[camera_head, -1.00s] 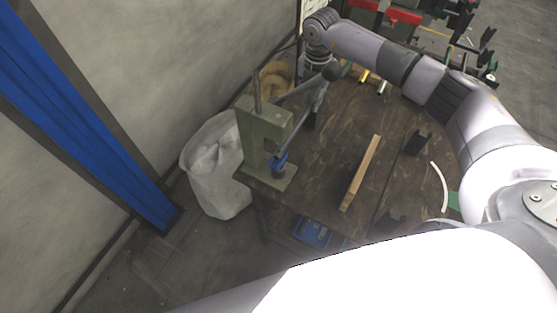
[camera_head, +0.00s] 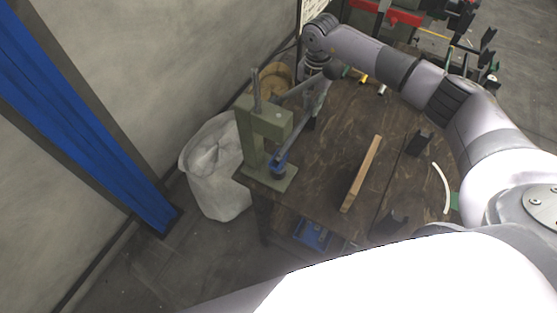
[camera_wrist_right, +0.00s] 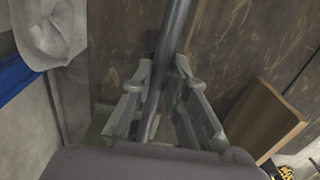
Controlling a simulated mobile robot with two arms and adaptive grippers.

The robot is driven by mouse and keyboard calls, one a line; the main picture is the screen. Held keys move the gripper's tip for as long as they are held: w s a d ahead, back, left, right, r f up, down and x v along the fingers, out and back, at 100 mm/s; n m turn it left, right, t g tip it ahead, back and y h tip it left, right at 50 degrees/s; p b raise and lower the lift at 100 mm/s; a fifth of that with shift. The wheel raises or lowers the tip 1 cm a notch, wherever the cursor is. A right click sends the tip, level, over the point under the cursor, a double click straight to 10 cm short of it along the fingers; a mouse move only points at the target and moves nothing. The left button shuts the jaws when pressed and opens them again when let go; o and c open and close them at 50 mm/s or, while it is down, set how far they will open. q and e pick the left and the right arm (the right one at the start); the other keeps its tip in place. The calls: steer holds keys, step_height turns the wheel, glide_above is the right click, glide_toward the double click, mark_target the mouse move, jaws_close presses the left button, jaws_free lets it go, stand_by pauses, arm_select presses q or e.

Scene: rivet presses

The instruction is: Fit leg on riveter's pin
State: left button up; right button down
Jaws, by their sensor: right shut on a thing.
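The riveter (camera_head: 247,138) is a green press at the left edge of the dark table in the head view. A lever with a round knob rises from it to the right. A dark rod, seemingly the leg (camera_head: 293,146), slants down to a blue part (camera_head: 277,161) low on the riveter. My right gripper (camera_head: 312,112) is beside the riveter, partly hidden by the lever and wrist. In the right wrist view, its fingers (camera_wrist_right: 160,92) are closed around a grey metal rod (camera_wrist_right: 172,40). I cannot tell whether the leg is on the pin. My left gripper is out of view.
A wooden bar (camera_head: 361,175) lies on the table (camera_head: 325,165) right of the riveter. Dark brackets (camera_head: 419,143) and a white curved strip (camera_head: 441,188) lie farther right. A white bag (camera_head: 215,170) stands on the floor left of the table. The table's middle is mostly clear.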

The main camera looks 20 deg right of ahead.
steer(key=shift+r, duration=0.2)
steer(key=shift+r+p, duration=0.9)
steer(key=shift+r, duration=0.25)
steer(key=c, duration=1.5)
jaws_free()
steer(key=shift+o, duration=0.2)
steer(key=shift+r, duration=0.2)
step_height(320, 180, up, 12)
steer(key=shift+f, duration=0.2)
